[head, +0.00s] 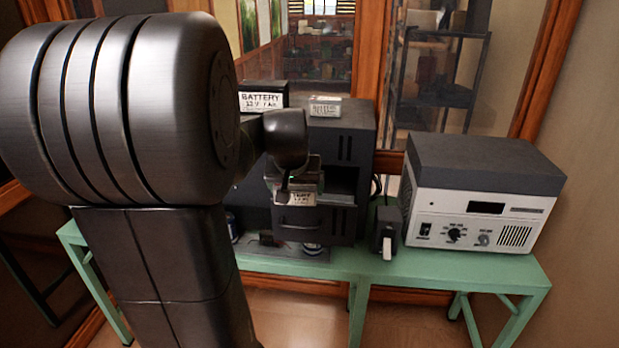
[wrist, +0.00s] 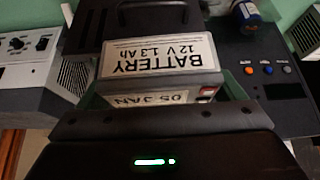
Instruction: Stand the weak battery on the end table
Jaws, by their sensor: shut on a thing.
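My gripper (head: 291,180) is shut on a small grey battery (head: 303,198) in front of the dark cabinet. In the wrist view the battery (wrist: 160,58) sits between the jaws (wrist: 160,98), its labels upside down: "BATTERY 12 V 1.3 Ah" and "05 JAN". A mint-green table (head: 450,272) runs under the equipment; I cannot tell whether its right part is a separate end table. A larger black battery (head: 262,97), labelled 12 V, and a small grey battery (head: 325,106) stand on the cabinet. I cannot tell which battery is weak.
The dark cabinet (head: 350,135) has an open bay and a handled front below. A white instrument (head: 480,205) and a small black device (head: 387,238) stand to its right. A panel with buttons (wrist: 268,70) and a blue cylinder (wrist: 246,12) show in the wrist view.

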